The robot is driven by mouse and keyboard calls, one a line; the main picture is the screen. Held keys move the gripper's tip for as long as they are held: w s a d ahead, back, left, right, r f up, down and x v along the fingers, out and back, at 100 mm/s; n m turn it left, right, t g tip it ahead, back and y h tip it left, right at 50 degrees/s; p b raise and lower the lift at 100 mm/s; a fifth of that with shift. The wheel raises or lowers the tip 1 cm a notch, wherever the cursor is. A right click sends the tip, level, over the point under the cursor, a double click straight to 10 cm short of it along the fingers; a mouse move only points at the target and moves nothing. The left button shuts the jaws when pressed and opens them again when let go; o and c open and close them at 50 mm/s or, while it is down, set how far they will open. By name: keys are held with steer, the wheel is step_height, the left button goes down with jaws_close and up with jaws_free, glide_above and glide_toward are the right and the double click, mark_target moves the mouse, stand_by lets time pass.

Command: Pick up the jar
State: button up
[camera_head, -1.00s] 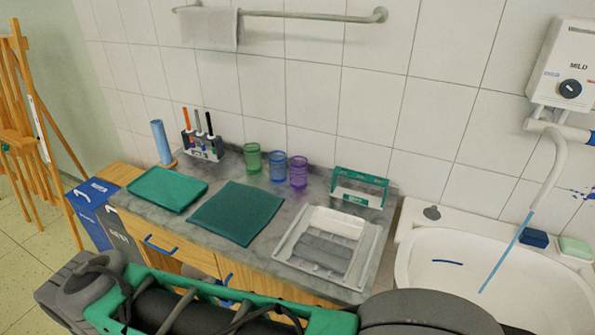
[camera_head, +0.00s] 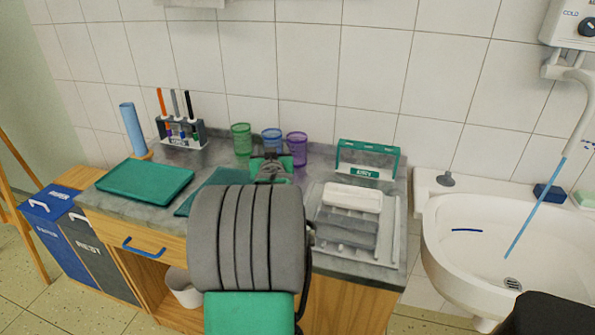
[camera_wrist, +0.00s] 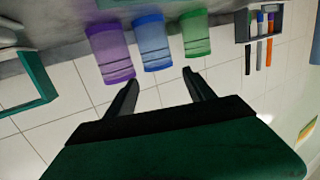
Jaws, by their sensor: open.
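Three translucent jars stand in a row at the back of the counter by the wall: a green jar (camera_head: 241,138), a blue jar (camera_head: 271,138) and a purple jar (camera_head: 297,148). The wrist view, which is upside down, shows the purple (camera_wrist: 110,55), blue (camera_wrist: 152,43) and green (camera_wrist: 196,34) jars, all apart from the fingers. My gripper (camera_wrist: 160,79) is open and empty, its two fingers pointing toward the jars, with the blue jar roughly between their directions. In the head view my arm hides the fingertips and the counter in front of the jars.
A green tray (camera_head: 146,180) and a partly hidden green mat (camera_head: 205,190) lie on the left. A brush holder (camera_head: 182,138) and a blue roll (camera_head: 132,130) stand behind.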

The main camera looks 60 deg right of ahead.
mark_target(298, 133)
steer(key=s+d+m+g+h, duration=0.1)
steer(key=s+d+h, duration=0.1)
steer(key=s+d, duration=0.35)
steer(key=x, duration=0.7)
steer(key=shift+s+f, duration=0.15)
steer(key=shift+f, duration=0.15)
steer(key=shift+c, duration=0.2)
steer(key=shift+a, duration=0.1)
jaws_close()
